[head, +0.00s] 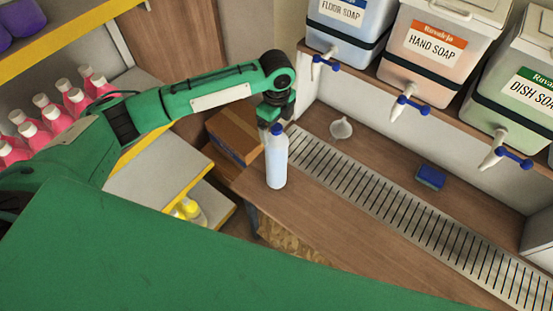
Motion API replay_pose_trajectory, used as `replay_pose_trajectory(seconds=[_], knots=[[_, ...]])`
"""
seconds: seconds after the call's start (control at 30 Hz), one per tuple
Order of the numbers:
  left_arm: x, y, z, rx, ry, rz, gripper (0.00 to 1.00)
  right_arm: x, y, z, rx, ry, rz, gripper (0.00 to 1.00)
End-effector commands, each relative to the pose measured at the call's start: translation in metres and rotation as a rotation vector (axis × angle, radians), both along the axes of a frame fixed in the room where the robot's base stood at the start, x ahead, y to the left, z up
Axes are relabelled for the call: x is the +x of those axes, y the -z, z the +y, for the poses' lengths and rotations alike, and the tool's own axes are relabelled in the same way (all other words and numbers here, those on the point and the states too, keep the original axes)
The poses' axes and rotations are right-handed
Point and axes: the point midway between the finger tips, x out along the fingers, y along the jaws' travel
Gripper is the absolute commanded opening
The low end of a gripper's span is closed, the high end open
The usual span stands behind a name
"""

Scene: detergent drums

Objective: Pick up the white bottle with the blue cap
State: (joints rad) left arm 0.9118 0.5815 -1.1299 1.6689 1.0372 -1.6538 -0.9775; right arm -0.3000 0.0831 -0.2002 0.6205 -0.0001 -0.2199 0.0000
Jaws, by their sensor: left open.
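The white bottle with the blue cap (276,165) stands upright near the left end of the wooden counter (330,215) in the head view. My left gripper (268,120) points down right at the bottle's top, just behind or beside the blue cap. Its fingers are small and partly hidden, and it is open. I cannot tell whether it touches the bottle. My right gripper does not show.
A slotted metal drain strip (370,200) runs behind the bottle. A white funnel (341,128) and a blue sponge (431,177) lie beyond it. Soap drums, including hand soap (430,75), stand on a shelf above. Pink bottles (55,118) fill a left shelf.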

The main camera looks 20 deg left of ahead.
Motion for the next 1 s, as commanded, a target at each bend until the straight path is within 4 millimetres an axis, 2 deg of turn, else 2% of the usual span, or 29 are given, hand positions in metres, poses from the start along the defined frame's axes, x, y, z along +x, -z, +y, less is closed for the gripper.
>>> replay_pose_trajectory(seconds=[0.03,0.1,0.3,0.57,1.0], knots=[[-0.004,0.003,-0.001,0.001,0.000,0.005,0.88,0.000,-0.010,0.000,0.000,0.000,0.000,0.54],[-0.006,0.011,-0.002,0.000,0.000,0.004,0.88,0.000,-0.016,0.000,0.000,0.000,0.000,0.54],[-0.006,0.036,-0.001,0.001,-0.001,0.002,0.88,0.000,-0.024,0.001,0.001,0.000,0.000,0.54],[-0.006,0.040,-0.002,0.000,0.000,0.000,0.88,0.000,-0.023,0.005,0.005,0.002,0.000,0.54],[-0.006,0.040,-0.002,0.000,0.000,0.000,0.04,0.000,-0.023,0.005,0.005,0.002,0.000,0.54]])
